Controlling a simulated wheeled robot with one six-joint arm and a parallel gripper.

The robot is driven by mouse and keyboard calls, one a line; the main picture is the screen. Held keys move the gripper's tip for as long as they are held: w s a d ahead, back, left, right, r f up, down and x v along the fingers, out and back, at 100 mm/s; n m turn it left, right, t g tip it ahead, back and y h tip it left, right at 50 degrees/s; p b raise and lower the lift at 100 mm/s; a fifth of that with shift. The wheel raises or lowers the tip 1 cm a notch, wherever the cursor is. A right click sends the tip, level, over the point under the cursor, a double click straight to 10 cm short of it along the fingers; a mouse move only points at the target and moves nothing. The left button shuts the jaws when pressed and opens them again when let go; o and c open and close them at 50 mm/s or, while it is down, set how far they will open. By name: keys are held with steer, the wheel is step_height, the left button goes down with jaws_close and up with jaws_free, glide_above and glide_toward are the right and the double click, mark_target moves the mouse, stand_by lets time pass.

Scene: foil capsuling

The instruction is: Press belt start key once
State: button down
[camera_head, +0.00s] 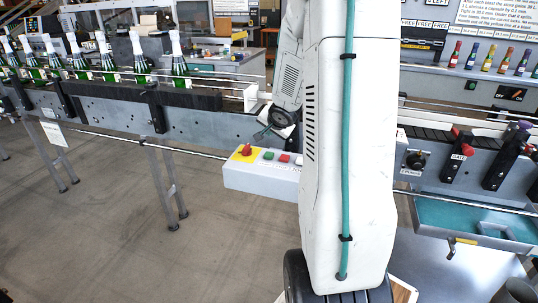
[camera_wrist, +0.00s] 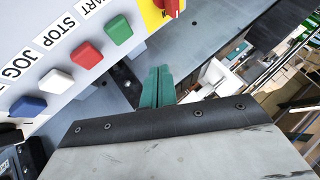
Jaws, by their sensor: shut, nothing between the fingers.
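The control box (camera_head: 250,178) hangs below the conveyor, with a green key (camera_head: 269,155) and a red key (camera_head: 284,158) on top. In the wrist view the green key (camera_wrist: 118,30) is beside a partly cut-off label ending in "ART". The red key (camera_wrist: 86,55) is by "STOP", and a white key (camera_wrist: 56,81) and a blue key (camera_wrist: 28,106) follow to the left. My gripper (camera_wrist: 157,73) has teal fingers shut together with nothing between them. They are apart from the green key, to its lower right. In the head view my gripper (camera_head: 262,134) is small and above the box.
A red knob (camera_head: 246,150) on a yellow plate is left of the green key. Foil-topped bottles (camera_head: 178,55) stand on the conveyor (camera_head: 200,121) at left. My arm hides the box's right part. A teal tray (camera_head: 470,222) is at right.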

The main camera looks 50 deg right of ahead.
mark_target(270, 155)
steer(key=shift+f, duration=2.95)
steer(key=shift+f, duration=0.1)
steer(key=shift+f, duration=0.3)
